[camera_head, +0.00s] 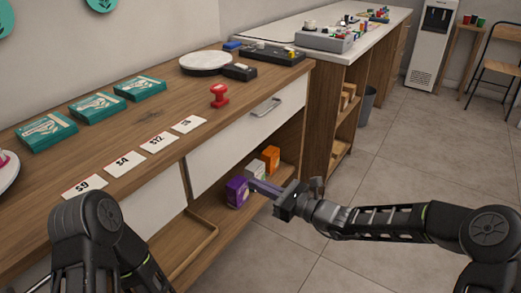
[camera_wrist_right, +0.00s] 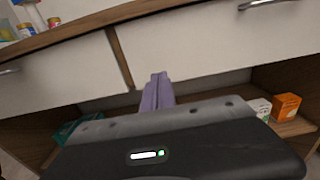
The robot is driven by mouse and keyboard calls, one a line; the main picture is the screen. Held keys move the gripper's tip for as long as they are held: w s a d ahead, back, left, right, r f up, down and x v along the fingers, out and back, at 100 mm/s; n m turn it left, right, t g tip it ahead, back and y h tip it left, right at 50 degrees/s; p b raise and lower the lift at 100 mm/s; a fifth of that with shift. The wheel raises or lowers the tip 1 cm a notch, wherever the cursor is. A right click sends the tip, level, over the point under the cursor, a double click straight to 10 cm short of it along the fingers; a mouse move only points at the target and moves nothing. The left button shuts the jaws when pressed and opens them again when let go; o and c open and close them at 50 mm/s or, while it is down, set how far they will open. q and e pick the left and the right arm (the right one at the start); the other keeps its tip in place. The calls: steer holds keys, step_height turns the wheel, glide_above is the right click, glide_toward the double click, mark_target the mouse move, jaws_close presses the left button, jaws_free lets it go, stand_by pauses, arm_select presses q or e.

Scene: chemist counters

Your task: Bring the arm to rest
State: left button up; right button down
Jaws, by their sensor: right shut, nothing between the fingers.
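My right arm (camera_head: 400,220) comes in from the right and reaches across to the front of the wooden counter (camera_head: 150,113). My right gripper (camera_head: 262,188) is shut and empty, its fingers pointing at the open lower shelf, near the purple box (camera_head: 236,192). I cannot tell whether it touches the box. In the right wrist view the closed fingers (camera_wrist_right: 156,92) show in front of the counter's drawer fronts. My left arm (camera_head: 95,235) shows at the lower left; its gripper is out of view.
A white box (camera_head: 255,169) and an orange box (camera_head: 270,158) stand on the lower shelf. The countertop bears teal packs (camera_head: 98,107), price cards (camera_head: 125,163) and a red stamp-like object (camera_head: 219,95). A drawer handle (camera_head: 266,107) juts out. The tiled floor (camera_head: 400,165) at right is clear.

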steer(key=s+d+f+n+g+h, duration=0.35)
steer(key=s+f+n, duration=0.25)
steer(key=s+f, duration=0.4)
steer(key=s+d+f+n+g+h, duration=0.2)
steer(key=s+d+f+n+h, duration=0.15)
steer(key=s+f+n, duration=0.6)
steer(key=s+d+f+n+g+h, duration=0.3)
steer(key=s+f, duration=0.4)
steer(key=f, duration=0.6)
steer(key=s+f+n+h, duration=0.15)
steer(key=s+n, duration=0.25)
steer(key=s, duration=0.6)
step_height(320, 180, up, 18)
steer(key=w+p, duration=0.1)
steer(key=p, duration=1.7)
steer(key=shift+r+p, duration=0.25)
steer(key=shift+p, duration=0.05)
steer(key=shift+y, duration=0.25)
